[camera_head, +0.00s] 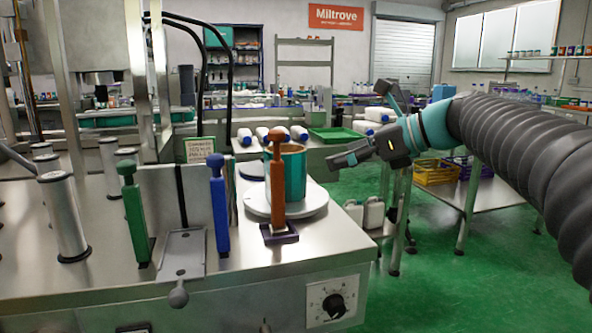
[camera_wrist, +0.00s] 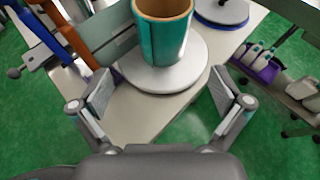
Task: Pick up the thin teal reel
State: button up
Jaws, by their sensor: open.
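The teal reel (camera_head: 294,172) is an upright teal cylinder with a brown inner core. It stands on a round white plate (camera_head: 313,204) near the right end of the steel machine top. In the wrist view the reel (camera_wrist: 163,45) is at top centre, its lower edge on the plate (camera_wrist: 188,80). My gripper (camera_wrist: 160,92) is open and empty. Its two fingers are spread to either side, with the reel ahead of and between their directions, not touching. In the head view my gripper (camera_head: 352,157) is right of the reel, with a gap. The orange handle hides part of the reel there.
An orange upright handle (camera_head: 277,182) stands just in front of the reel. Blue (camera_head: 219,205) and green (camera_head: 134,215) handles and a metal plate stand to its left. Another disc on a dark blue base (camera_wrist: 222,12) is behind the reel.

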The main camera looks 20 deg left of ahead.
jog(key=x, duration=0.9)
jog(key=r+b+x, duration=0.1)
jog(key=x, duration=0.4)
jog(key=shift+w+a, duration=0.2)
jog(key=shift+w, duration=0.1)
jog(key=shift+r, duration=0.1)
jog(key=c, duration=1.1)
